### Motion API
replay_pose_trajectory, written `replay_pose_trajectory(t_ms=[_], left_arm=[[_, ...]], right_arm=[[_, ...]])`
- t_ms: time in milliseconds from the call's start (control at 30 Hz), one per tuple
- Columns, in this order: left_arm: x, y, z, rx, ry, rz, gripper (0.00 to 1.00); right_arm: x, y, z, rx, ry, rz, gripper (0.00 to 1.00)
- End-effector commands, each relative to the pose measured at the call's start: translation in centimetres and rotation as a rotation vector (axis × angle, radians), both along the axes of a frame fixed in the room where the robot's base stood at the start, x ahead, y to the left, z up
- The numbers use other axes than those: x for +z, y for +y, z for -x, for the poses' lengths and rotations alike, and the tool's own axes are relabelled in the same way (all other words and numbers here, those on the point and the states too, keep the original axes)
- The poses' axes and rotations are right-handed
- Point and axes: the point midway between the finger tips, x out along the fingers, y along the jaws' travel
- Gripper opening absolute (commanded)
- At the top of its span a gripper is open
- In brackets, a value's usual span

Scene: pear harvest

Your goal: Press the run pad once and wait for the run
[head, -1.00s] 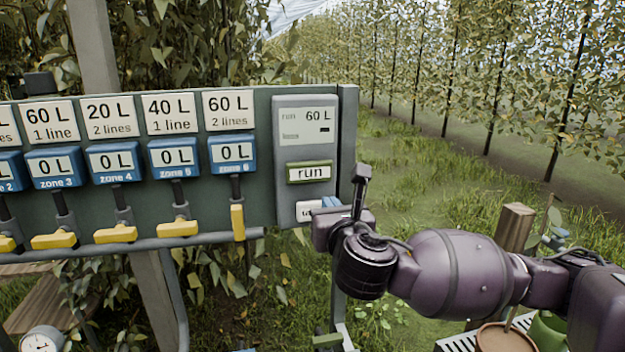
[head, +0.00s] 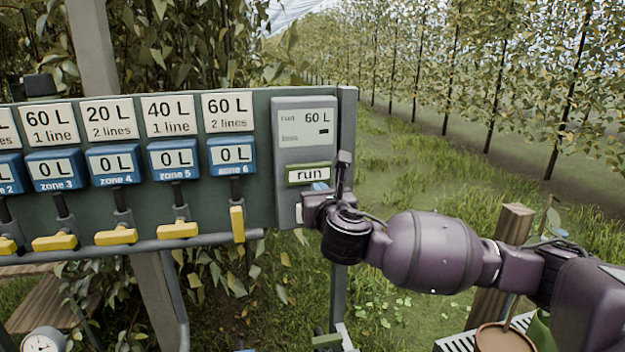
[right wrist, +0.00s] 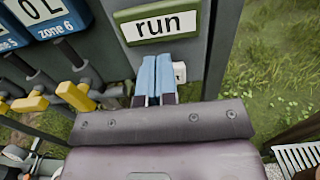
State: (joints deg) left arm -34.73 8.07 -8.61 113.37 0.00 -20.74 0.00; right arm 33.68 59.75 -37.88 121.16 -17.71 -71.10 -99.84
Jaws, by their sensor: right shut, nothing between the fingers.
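The run pad (head: 309,174) is a green-framed white plate marked "run" on a grey control box (head: 304,146) at the right end of the board. It also shows in the right wrist view (right wrist: 160,27). My right gripper (head: 320,187) is shut and empty, its blue fingertips just below the run pad. In the right wrist view the fingertips (right wrist: 157,62) lie together beneath the pad's lower edge. I cannot tell whether they touch it. The box display reads "run 60 L". My left gripper is not in view.
Blue zone counters (head: 231,153) reading 0 L hang left of the box, with yellow valve handles (head: 237,223) below them. A post (head: 503,262) stands at the right.

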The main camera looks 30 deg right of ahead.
Motion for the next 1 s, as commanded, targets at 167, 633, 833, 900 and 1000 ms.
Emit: replay_pose_trajectory(t_ms=[167, 633, 833, 900, 1000], left_arm=[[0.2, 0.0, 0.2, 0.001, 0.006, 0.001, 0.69], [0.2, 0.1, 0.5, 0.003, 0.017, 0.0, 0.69], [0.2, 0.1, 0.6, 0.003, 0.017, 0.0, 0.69], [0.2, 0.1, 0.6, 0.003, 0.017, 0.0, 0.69], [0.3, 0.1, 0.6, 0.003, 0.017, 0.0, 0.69]], right_arm=[[0.1, -0.7, -2.8, -0.001, 0.001, -0.001, 0.0], [0.0, -1.5, -6.1, 0.0, 0.0, -0.001, 0.0], [0.0, -1.6, -6.1, 0.0, 0.0, 0.0, 0.0], [0.0, -1.6, -6.1, 0.0, 0.0, 0.0, 0.0], [0.0, -1.6, -6.3, 0.0, 0.0, 0.0, 0.0]])
